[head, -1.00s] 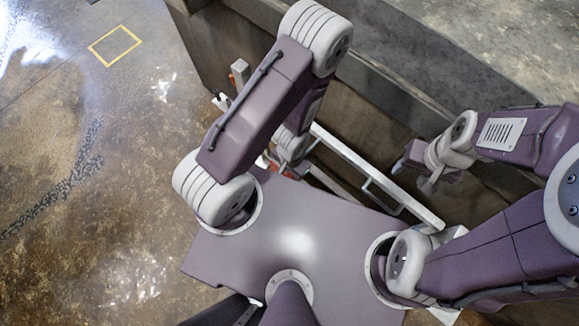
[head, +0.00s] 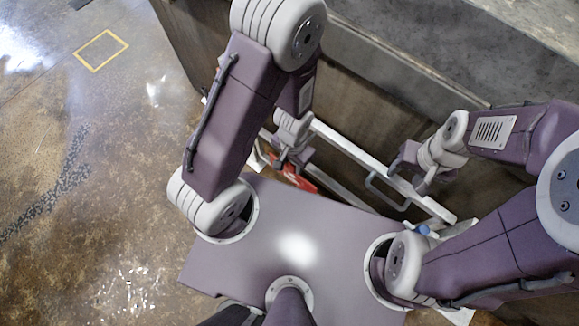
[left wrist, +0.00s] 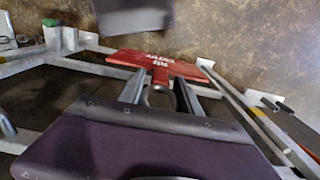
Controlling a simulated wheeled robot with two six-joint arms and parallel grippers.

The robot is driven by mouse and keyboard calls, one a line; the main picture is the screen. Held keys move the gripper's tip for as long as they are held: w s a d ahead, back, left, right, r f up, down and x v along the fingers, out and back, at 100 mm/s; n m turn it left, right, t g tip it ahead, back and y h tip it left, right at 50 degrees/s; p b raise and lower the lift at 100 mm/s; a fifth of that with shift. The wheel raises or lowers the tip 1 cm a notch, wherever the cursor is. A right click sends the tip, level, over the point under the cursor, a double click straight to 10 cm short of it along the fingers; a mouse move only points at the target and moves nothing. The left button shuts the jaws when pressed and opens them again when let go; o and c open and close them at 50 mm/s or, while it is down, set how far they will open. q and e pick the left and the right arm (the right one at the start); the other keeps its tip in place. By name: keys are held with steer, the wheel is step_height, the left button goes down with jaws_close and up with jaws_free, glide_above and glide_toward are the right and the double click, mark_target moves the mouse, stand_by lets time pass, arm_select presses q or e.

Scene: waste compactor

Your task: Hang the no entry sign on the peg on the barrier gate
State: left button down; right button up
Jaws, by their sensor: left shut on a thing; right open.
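My left gripper (head: 293,160) is shut on the red sign (head: 297,178), which is mostly hidden by my arm and body in the head view. In the left wrist view the sign (left wrist: 150,60) is a red plate with white lettering, seen at a slant. A red part of it lies between my two fingers (left wrist: 160,92). The white-railed barrier gate (head: 350,152) runs beside and beyond my left gripper, with a grey bracket on its rail. I cannot make out the peg. My right gripper (head: 418,172) is open and empty, near the rail.
A long dark wall with a concrete ledge (head: 440,50) stands behind the gate. A small blue thing (head: 423,230) is near the rail end. Floor at left is open.

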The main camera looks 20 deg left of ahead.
arm_select(q)
steer(key=shift+w+d+f, duration=0.15)
steer(key=shift+w, duration=0.15)
steer(key=shift+w+d+f, duration=0.2)
steer(key=shift+w+d, duration=0.1)
steer(key=shift+w, duration=0.6)
steer(key=shift+w+d+f, duration=0.2)
steer(key=shift+w+d, duration=0.15)
steer(key=shift+w, duration=0.55)
steer(key=shift+w+d+f, duration=0.2)
steer(key=shift+w+d, duration=0.1)
steer(key=shift+w, duration=0.6)
steer(key=c, duration=0.7)
jaws_free()
steer(key=shift+c, duration=0.2)
steer(key=shift+r, duration=0.1)
step_height(320, 180, up, 9)
steer(key=shift+f+p, duration=0.1)
steer(key=shift+p, duration=0.65)
